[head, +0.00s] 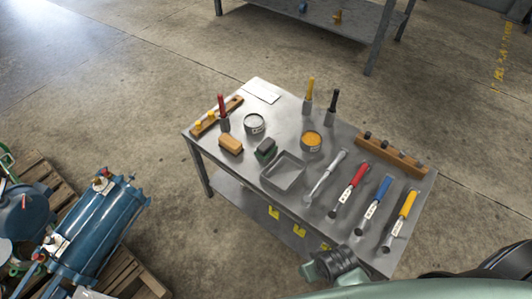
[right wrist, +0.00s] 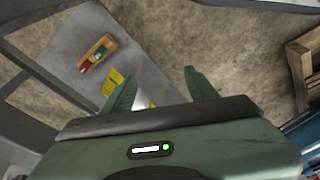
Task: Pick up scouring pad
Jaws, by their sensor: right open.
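A small dark block with some green on it (head: 265,150), which looks like the scouring pad, lies on the grey metal table (head: 293,133) in the head view. It sits between a tan block (head: 231,144) and an empty metal tray (head: 284,172). My right gripper (right wrist: 160,88) shows in the right wrist view with its two green fingers apart and nothing between them. The pad does not show in that view. My left gripper is in neither view.
Round tins (head: 254,124), upright red, yellow and black handled tools, and several coloured handled tools (head: 350,188) share the tabletop. A wooden holder (right wrist: 97,52) lies on a grey surface in the right wrist view. Blue machinery (head: 97,230) stands on a pallet at left.

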